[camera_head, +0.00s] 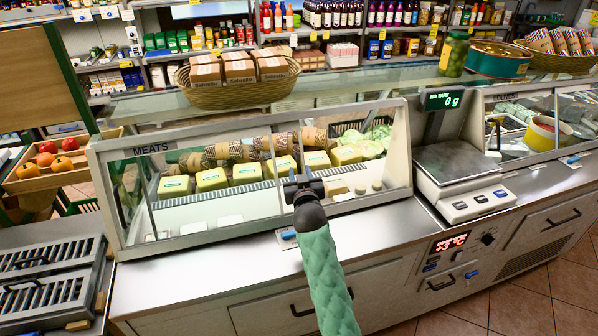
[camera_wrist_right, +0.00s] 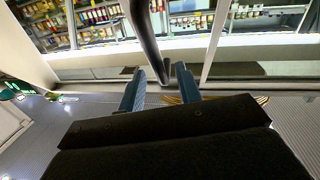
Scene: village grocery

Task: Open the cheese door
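The glass-fronted case (camera_head: 250,226) holds yellow cheese blocks and wrapped rolls; its frame carries a "MEATS" label. I see no cheese label on it. Its glass panels appear closed, with thin upright frame edges. My right gripper (camera_head: 303,184) is in front of the case, right of its middle, with the green-sleeved arm reaching up from below. In the right wrist view its two blue-grey fingers (camera_wrist_right: 160,88) are apart. A dark upright bar handle (camera_wrist_right: 150,42) rises from between the fingertips; I cannot tell whether they touch it. My left gripper is out of view.
A scale (camera_head: 455,165) stands on the counter right of the case. A basket of packets (camera_head: 238,95) sits on the glass shelf above. Fruit crates (camera_head: 60,178) are at the left. The steel counter strip (camera_head: 200,290) before the case is mostly clear.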

